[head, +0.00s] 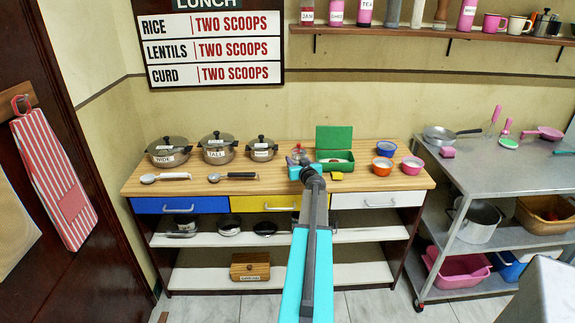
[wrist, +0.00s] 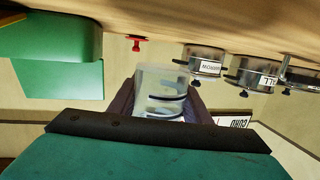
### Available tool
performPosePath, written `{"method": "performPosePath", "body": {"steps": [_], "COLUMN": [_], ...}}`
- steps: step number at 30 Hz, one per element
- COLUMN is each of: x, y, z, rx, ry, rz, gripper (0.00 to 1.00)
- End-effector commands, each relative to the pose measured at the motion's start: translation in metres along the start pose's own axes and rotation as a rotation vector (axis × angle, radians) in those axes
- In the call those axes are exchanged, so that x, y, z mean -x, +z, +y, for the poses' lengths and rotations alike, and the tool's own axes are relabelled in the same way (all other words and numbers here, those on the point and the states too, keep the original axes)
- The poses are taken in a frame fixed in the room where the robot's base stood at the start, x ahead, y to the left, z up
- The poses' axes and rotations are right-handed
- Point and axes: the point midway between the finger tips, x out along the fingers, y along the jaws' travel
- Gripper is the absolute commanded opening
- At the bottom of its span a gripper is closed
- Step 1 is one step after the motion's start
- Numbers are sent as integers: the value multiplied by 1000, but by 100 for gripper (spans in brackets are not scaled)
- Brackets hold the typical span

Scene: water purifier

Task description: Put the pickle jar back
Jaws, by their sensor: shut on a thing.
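My gripper (head: 300,163) is over the wooden counter, just left of the open green box (head: 335,146). In the wrist view, which looks upside down, my gripper (wrist: 160,100) is shut on a clear see-through jar (wrist: 162,84) with dark curved bands. I see no label on it, so I cannot tell for certain that it is the pickle jar. In the head view the jar is mostly hidden by my gripper and arm. A small red thing (wrist: 135,42) stands on the counter beyond the jar in the wrist view.
Lidded steel pots (head: 217,148) and two ladles (head: 232,176) occupy the counter's left. Small bowls (head: 383,166) stand at its right. A wall shelf (head: 430,32) above holds labelled jars and mugs. A metal table (head: 490,160) with pans stands at right.

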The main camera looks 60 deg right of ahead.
Motion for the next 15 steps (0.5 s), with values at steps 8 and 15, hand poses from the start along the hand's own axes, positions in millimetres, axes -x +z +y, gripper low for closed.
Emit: {"method": "performPosePath", "body": {"steps": [8, 15], "x": [-30, -31], "y": [-1, -2], "z": [-20, -22], "rx": [0, 0], "ry": [-1, 0], "rz": [1, 0], "gripper": [20, 20]}}
